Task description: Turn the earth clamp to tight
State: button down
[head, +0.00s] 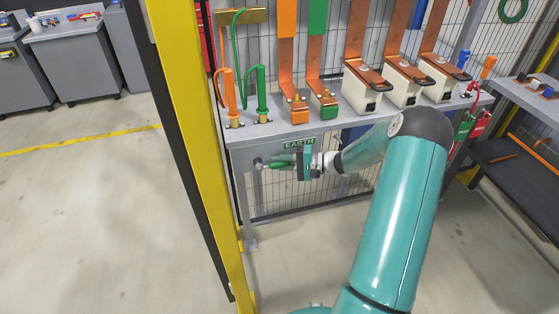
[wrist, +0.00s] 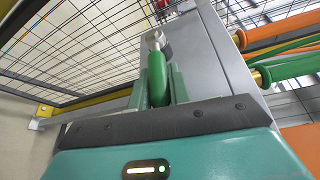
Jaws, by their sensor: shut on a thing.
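The earth clamp's green handle (head: 279,161) sticks out to the right from a grey metal fitting (head: 259,163) on the front of the grey bench, beside the EARTH label (head: 299,143). The fingers hide part of the handle, and I cannot tell how tight the clamp is.
A yellow post (head: 188,120) stands close to the left of my gripper. The bench top (head: 330,122) carries orange and green cable plugs (head: 262,92), copper bars (head: 354,45) and white blocks (head: 361,88). Wire mesh (head: 290,195) lies behind. The floor at left is clear.

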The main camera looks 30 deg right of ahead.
jog(key=shift+a+f+y, duration=0.1)
jog(key=shift+f+y, duration=0.05)
jog(key=shift+y, duration=0.15)
jog(key=c, duration=1.3)
grip_release()
jog(key=v, duration=1.3)
jog(key=shift+s+d, duration=0.3)
